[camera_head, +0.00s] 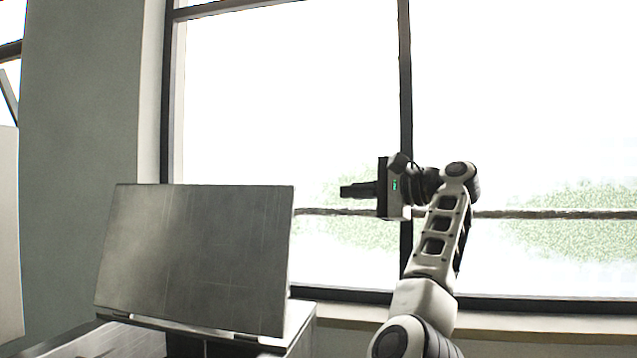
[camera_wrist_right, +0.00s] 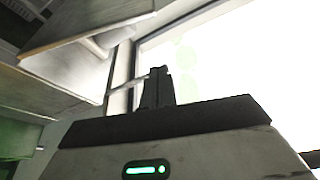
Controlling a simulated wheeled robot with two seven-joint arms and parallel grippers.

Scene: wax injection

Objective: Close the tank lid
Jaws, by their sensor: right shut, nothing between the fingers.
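The tank lid (camera_head: 195,258) is a flat grey metal panel, standing raised and tilted back on top of the tank (camera_head: 300,325) at the lower left of the head view. My right gripper (camera_head: 343,191) is raised to the right of the lid, its fingers pointing left toward it. It is shut and empty, with a visible gap between it and the lid. In the right wrist view the closed dark fingers (camera_wrist_right: 158,75) stand up in the middle. My left gripper is in neither view. The inside of the tank is mostly hidden.
A large bright window (camera_head: 290,90) with dark frames fills the back, above a sill (camera_head: 530,325). A grey wall column (camera_head: 80,120) stands at the left. The space around my right gripper looks free. Pale panels (camera_wrist_right: 75,75) show at the left of the wrist view.

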